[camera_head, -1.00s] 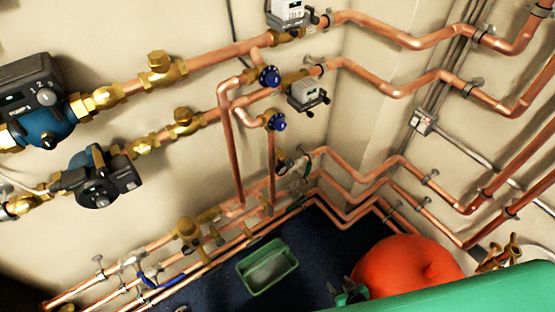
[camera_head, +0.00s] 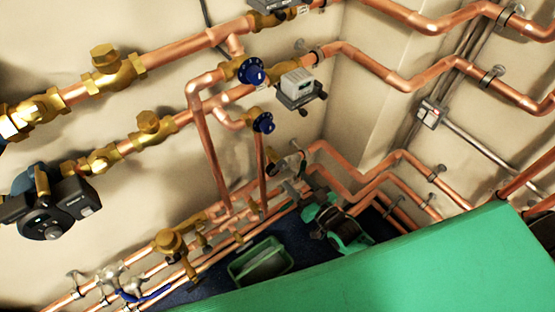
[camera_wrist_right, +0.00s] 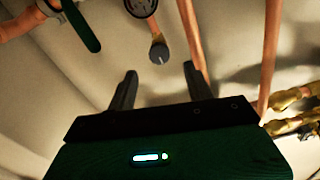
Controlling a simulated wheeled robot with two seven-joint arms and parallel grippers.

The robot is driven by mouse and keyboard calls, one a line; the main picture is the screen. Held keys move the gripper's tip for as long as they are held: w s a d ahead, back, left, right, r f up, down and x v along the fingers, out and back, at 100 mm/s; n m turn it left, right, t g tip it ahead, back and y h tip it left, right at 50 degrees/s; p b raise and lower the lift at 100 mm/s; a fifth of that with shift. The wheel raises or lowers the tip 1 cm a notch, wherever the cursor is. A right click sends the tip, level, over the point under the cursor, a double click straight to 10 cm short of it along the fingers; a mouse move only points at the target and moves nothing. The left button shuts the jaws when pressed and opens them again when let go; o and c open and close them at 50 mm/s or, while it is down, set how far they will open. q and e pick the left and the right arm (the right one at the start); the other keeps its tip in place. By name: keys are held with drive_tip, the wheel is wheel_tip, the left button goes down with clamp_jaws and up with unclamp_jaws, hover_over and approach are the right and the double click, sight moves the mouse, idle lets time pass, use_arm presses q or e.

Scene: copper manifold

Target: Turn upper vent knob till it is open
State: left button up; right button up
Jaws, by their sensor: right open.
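Two blue vent knobs sit on brass valves on the copper pipes in the head view. The upper vent knob (camera_head: 251,70) is on the higher pipe, and the lower blue knob (camera_head: 263,122) is below it. My right gripper (camera_head: 318,208) is low and to the right of both knobs, well apart from them. In the right wrist view its two dark fingers (camera_wrist_right: 160,78) are spread with nothing held. Neither blue knob can be made out clearly there. My left gripper does not show.
My green right arm covers the lower right. A grey meter (camera_head: 298,86) hangs right of the upper knob. A green bin (camera_head: 245,273) stands on the dark floor. Copper pipes run along both walls. A round grey fitting (camera_wrist_right: 158,52) shows beyond the fingers in the wrist view.

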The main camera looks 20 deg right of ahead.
sight(283, 167)
drive_tip(key=x, duration=1)
drive_tip(key=shift+f, duration=0.1)
drive_tip(key=c, duration=1)
